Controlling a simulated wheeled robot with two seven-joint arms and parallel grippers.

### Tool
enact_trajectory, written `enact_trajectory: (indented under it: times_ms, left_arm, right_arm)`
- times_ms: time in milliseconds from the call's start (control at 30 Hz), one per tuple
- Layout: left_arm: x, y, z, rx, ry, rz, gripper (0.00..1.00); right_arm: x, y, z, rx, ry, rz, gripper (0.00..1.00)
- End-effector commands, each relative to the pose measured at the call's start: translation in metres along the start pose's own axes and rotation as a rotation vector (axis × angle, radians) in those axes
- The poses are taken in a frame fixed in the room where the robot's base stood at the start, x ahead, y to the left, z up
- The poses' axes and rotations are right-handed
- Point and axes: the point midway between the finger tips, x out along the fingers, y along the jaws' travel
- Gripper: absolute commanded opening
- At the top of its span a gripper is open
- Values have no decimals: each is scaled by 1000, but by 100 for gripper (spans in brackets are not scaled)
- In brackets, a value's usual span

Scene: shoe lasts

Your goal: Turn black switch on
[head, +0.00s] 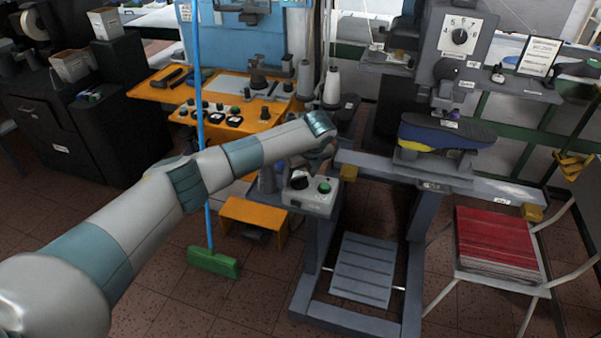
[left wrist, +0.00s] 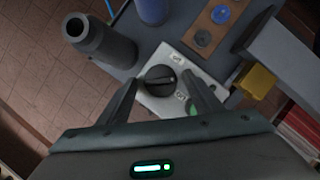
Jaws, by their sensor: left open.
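The black switch (left wrist: 160,80) is a round knob on a light grey control box (head: 311,198), with its white mark lying nearly level in the left wrist view. It also shows in the head view (head: 299,183), beside a green button (head: 324,187). In the left wrist view the green button (left wrist: 193,109) is partly hidden by a finger. My left gripper (left wrist: 160,84) is open, its two fingers on either side of the knob. I cannot tell whether they touch it. In the head view my left gripper (head: 315,162) hangs just above the box. My right gripper is not in view.
A dark grey bottle-shaped part (left wrist: 98,42) stands left of the box in the left wrist view. A yellow block (left wrist: 257,82) and a grey machine frame (head: 415,240) are close on the right. An orange bench (head: 150,88) stands behind left.

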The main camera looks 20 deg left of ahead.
Motion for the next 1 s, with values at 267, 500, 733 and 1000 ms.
enact_trajectory:
  times_ms: [267, 500, 733, 1000]
  left_arm:
    - [1, 0, 0, 0, 0, 0, 59]
    - [1, 0, 0, 0, 0, 0, 18]
    - [2, 0, 0, 9, 0, -4, 18]
    - [4, 1, 0, 84, -1, -36, 18]
  right_arm:
    - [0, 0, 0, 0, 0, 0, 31]
    - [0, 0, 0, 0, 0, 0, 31]
    - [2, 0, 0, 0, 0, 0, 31]
    - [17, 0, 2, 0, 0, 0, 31]
